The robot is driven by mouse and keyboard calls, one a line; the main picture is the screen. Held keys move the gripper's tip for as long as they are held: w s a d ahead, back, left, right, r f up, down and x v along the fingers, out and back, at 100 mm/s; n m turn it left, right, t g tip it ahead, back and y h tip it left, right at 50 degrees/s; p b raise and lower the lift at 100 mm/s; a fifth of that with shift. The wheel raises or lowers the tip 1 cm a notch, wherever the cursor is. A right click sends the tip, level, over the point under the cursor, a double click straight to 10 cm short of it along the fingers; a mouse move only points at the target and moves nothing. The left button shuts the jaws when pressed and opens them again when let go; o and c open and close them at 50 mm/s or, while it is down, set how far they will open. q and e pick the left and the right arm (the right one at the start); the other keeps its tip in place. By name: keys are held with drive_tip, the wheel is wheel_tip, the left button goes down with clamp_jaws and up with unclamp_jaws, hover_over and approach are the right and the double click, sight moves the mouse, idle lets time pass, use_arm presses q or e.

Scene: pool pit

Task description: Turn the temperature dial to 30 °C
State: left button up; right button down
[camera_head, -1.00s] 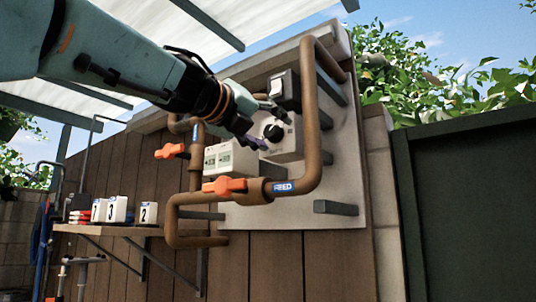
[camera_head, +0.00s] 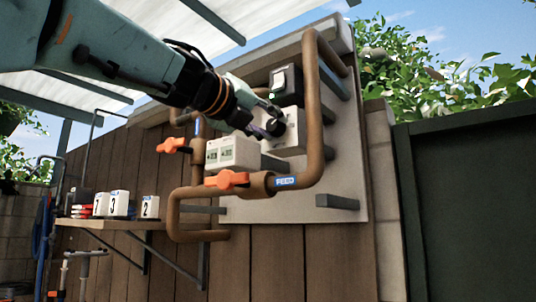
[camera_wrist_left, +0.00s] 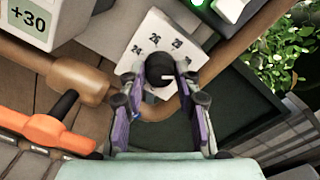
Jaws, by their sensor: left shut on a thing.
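The temperature dial is a black round knob (camera_head: 276,128) on a pale box (camera_head: 291,138) fixed to the wall panel. My right gripper is not in view.
A white display box (camera_head: 232,153) is left of the dial; one readout shows +30 in the wrist view (camera_wrist_left: 28,18). A switch box (camera_head: 286,86) is above. Brown pipes (camera_head: 314,110) with orange valve handles (camera_head: 228,180) surround the dial. Numbered white containers (camera_head: 119,203) stand on a shelf.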

use_arm(q)
drive_tip(key=shift+r+n, duration=0.15)
drive_tip(key=shift+n, duration=0.65)
drive_tip(key=o, duration=1.2)
drive_tip(key=shift+c, duration=0.2)
